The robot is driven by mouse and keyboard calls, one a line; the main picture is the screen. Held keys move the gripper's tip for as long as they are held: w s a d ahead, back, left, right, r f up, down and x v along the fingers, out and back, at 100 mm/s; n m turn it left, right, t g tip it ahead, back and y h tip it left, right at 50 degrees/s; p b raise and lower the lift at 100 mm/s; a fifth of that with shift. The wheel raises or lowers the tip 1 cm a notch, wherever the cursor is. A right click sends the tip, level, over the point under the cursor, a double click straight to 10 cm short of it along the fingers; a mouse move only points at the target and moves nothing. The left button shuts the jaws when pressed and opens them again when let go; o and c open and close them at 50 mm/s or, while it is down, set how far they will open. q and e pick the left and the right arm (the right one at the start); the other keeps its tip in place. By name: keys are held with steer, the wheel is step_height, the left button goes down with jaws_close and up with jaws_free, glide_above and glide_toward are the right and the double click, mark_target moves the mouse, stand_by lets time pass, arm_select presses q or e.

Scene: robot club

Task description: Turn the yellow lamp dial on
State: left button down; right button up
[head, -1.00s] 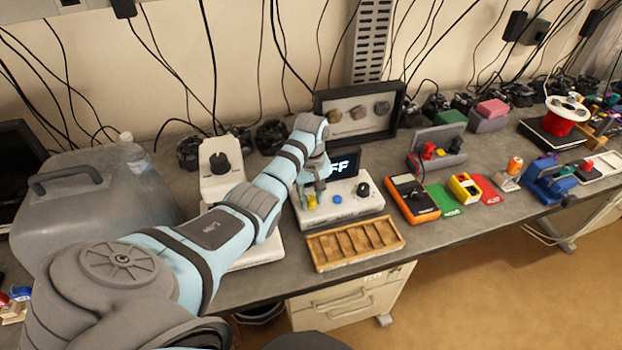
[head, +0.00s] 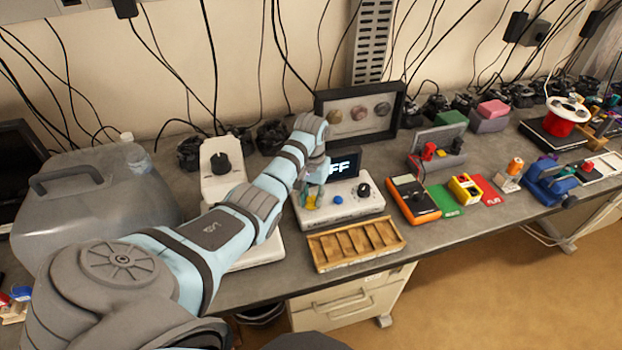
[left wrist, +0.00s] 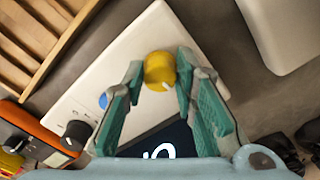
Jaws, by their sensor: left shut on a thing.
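The yellow lamp dial (left wrist: 159,68) is a round knob with a white pointer mark, on a white panel box (head: 345,208). My left gripper (left wrist: 160,78) has its green fingers on both sides of the dial and is shut on it. In the head view my left gripper (head: 312,196) reaches down over the panel's left end and partly hides the dial. A dark display (head: 343,164) behind the panel shows "FF"; its left part is hidden by my gripper. A blue button (head: 338,200) and a black knob (head: 364,189) are also on the panel. My right gripper is not in view.
A wooden compartment tray (head: 355,244) lies in front of the panel. An orange-edged meter (head: 413,197) stands to its right, a framed display case (head: 360,113) behind it. A white device with a black knob (head: 220,163) stands to the left, partly behind my arm.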

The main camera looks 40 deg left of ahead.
mark_target(312, 198)
arm_select(q)
steer(key=m, duration=0.5)
steer(key=shift+s+f+m, duration=0.15)
steer(key=shift+f+m, duration=0.05)
steer(key=shift+m, duration=0.1)
steer(key=shift+f+m, duration=0.1)
steer(key=shift+m, duration=2.1)
steer(key=c, duration=1.3)
jaws_free()
steer(key=shift+w, duration=0.3)
step_height(312, 198, up, 8)
steer(key=shift+f, duration=0.2)
